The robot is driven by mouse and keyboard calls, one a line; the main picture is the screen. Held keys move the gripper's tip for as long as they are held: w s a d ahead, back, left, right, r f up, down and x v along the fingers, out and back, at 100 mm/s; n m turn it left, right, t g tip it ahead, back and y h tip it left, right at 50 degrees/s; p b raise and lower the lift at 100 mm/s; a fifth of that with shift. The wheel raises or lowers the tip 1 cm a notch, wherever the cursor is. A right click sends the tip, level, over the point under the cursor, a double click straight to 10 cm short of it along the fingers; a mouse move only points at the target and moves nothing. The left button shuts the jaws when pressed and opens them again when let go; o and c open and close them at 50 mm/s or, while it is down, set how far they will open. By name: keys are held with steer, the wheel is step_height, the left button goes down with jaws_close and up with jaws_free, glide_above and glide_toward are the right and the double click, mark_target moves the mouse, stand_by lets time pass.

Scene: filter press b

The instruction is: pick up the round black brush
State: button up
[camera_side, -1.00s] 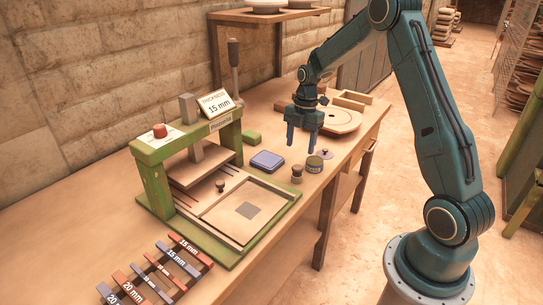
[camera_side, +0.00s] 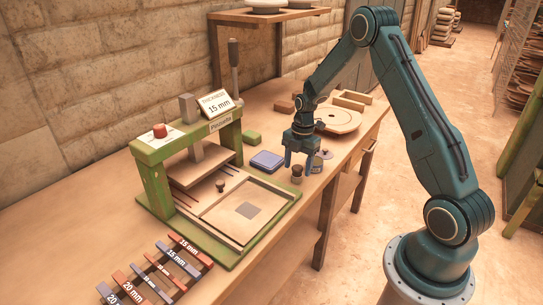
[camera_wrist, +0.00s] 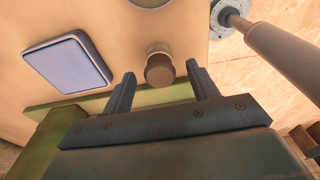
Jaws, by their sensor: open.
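A small round piece with a dark brown knob top and a lighter base (camera_side: 297,174) stands upright on the table; it is the closest match I see to the round black brush, though its top looks brown. It also shows in the wrist view (camera_wrist: 158,68), from above, just beyond and between my fingertips. My gripper (camera_side: 300,167) is open and empty, low over the table beside this piece; in the wrist view (camera_wrist: 163,74) its fingers are spread wide. I cannot tell whether a finger touches it. Another small dark knob (camera_side: 220,186) stands on the press.
A blue pad (camera_side: 267,161) lies left of my gripper, also in the wrist view (camera_wrist: 68,64). A tin (camera_side: 316,164) stands close by on the right, partly hidden. The green press (camera_side: 155,185) is at the left. A round board (camera_side: 337,119) lies behind.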

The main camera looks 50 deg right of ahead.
mark_target(298, 166)
steer(key=shift+a+f, duration=0.15)
steer(key=shift+f, duration=1.55)
steer(key=c, duration=1)
